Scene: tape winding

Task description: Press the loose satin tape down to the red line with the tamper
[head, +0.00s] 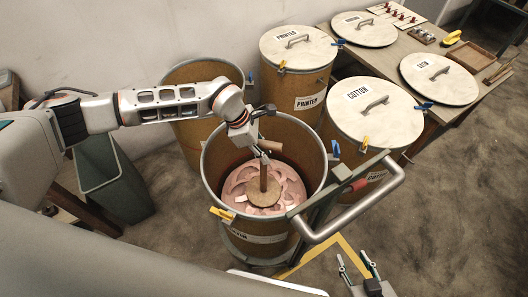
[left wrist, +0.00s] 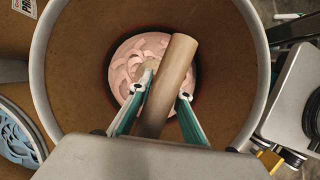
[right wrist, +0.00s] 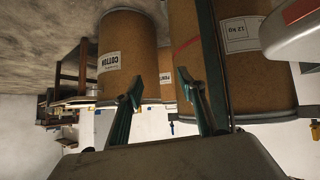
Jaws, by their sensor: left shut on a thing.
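The open drum (head: 221,165) in the middle holds pale pink satin tape (head: 291,193), lying in loose curls with gaps; it also shows in the left wrist view (left wrist: 124,68). The wooden tamper (head: 264,193) stands inside, its round foot at the level of the tape; I cannot tell how hard it bears down. My left gripper (head: 263,154) is shut on the tamper's wooden handle (left wrist: 175,70), above the tape. My right gripper (head: 358,268) is open and empty, outside the drum at the lower right. A red line (right wrist: 188,45) shows on a drum wall in the right wrist view.
A metal push handle (head: 350,205) stands beside the drum on the right. Lidded drums marked PRINTED (head: 297,47) and COTTON (head: 374,110) stand behind. A green bin (head: 115,185) is at the left. A yellow clip (head: 222,213) sits on the drum rim.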

